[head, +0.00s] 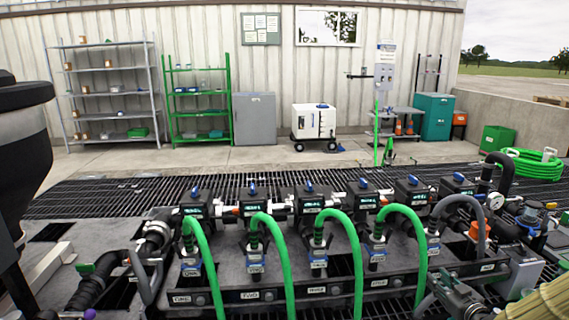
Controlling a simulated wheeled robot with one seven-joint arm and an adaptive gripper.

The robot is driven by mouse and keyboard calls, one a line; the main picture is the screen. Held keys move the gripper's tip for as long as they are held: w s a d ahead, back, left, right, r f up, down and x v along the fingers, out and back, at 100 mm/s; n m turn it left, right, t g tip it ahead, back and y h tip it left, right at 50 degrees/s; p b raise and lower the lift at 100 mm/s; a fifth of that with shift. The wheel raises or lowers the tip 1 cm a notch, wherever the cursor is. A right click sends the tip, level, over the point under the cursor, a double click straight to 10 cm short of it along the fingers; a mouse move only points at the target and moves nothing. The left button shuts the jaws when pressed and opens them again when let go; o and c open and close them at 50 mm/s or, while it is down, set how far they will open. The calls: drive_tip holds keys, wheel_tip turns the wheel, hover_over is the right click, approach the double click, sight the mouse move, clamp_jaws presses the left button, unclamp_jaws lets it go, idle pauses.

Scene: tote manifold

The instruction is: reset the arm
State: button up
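Dark, rounded parts that look like my own arm fill the left edge of the head view, close to the camera and in front of the shelving. My gripper does not show in this view, so I cannot see its fingers or whether it holds anything. The manifold (263,293) stands in front of me, with a row of black valves with blue handles (253,190) along its back. Several green hoses (283,262) arch up from its ports and down over its front rail.
Dark grating (90,198) surrounds the manifold. Behind it are a grey shelf (105,88), a green shelf (200,103), a grey cabinet (254,118) and a white wheeled unit (313,121). Pipes and a gauge (495,201) crowd the right. The concrete strip behind is mostly clear.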

drive_tip(key=s+a+f+m+g+p, duration=0.2)
drive_tip(key=s+a+f+g+p, duration=0.2)
drive_tip(key=s+a+f+g, duration=0.9)
drive_tip(key=s+a+f+g+p, duration=0.1)
drive_tip(key=s+a, duration=0.3)
drive_tip(key=s, duration=0.6)
drive_tip(key=s+a+f+m+g+h+p, duration=0.1)
drive_tip(key=s+a+f, duration=0.3)
drive_tip(key=s, duration=0.7)
drive_tip(key=s+a+f+g+p, duration=0.1)
drive_tip(key=s+a, duration=0.4)
drive_tip(key=s, duration=0.6)
drive_tip(key=shift+a+f+m, duration=0.35)
drive_tip(key=shift+f+m, duration=0.05)
drive_tip(key=shift+f, duration=0.25)
